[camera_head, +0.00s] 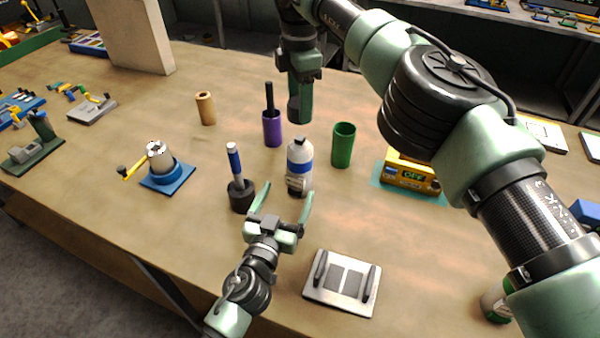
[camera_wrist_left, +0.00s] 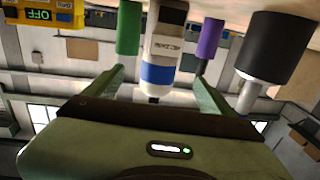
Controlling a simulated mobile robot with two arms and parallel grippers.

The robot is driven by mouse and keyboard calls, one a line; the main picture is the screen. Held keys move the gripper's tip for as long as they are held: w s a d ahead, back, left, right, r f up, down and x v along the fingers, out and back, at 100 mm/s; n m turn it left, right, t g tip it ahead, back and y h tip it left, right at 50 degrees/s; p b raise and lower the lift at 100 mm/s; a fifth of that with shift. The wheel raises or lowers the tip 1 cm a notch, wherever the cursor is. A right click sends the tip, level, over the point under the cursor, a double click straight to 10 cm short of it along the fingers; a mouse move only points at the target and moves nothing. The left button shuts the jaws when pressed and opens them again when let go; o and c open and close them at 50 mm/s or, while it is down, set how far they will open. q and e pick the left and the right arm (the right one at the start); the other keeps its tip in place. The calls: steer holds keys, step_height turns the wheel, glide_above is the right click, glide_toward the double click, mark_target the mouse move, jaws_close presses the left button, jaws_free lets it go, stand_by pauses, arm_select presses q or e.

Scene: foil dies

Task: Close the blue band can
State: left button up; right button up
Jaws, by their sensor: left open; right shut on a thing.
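The blue band can (camera_head: 299,168), white with a blue band and dark lettering, stands upright on the workbench. In the left wrist view the can (camera_wrist_left: 163,50) appears upside down, between the fingers. My left gripper (camera_head: 287,190) is open in front of the can, with its fingertips to either side; I cannot tell whether they touch it. My right gripper (camera_head: 299,112) points down above and behind the can's top. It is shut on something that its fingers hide. A small dark piece (camera_wrist_left: 154,99) shows at the can's top end in the wrist view.
A purple cup (camera_head: 272,130) with a black rod and a green cup (camera_head: 343,146) stand behind the can. A blue-handled tool in a dark holder (camera_head: 241,195) is close on the left. A white plate with handles (camera_head: 342,284) lies in front; a yellow box (camera_head: 410,175) is right.

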mark_target(300, 164)
arm_select(q)
steer(key=x, duration=1.1)
steer(key=shift+w+d, duration=0.1)
steer(key=shift+c, duration=0.4)
jaws_close()
arm_select(e)
steer(key=shift+f, duration=2.45)
